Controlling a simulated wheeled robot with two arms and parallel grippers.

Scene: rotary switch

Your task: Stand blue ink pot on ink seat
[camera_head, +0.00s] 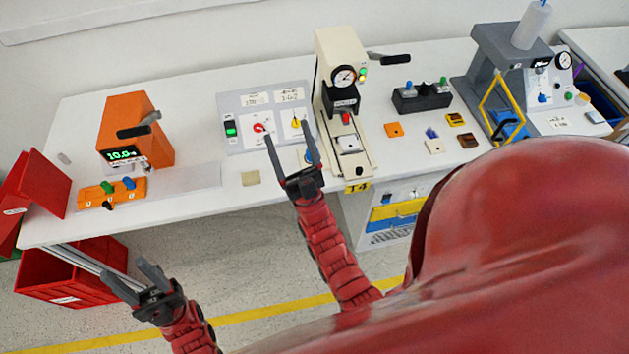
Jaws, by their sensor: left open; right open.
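A small blue item (311,157), possibly the blue ink pot, sits at the front right corner of the grey switch panel (240,104), partly hidden by a finger of my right gripper (288,140). That gripper is open, its fingers reaching over the panel's front edge; I cannot tell whether it touches the item. A small blue-violet item (431,133) stands further right on the table. I cannot tell which part is the ink seat; the cream press (340,55) has a bed with a white block (348,145). My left gripper (125,272) is open and empty, below the table's front edge.
An orange machine (130,125) and orange switch box (112,192) stand at left, red bins (75,285) beside the table. A black button box (421,96), small coloured blocks and a grey press (505,60) stand at right.

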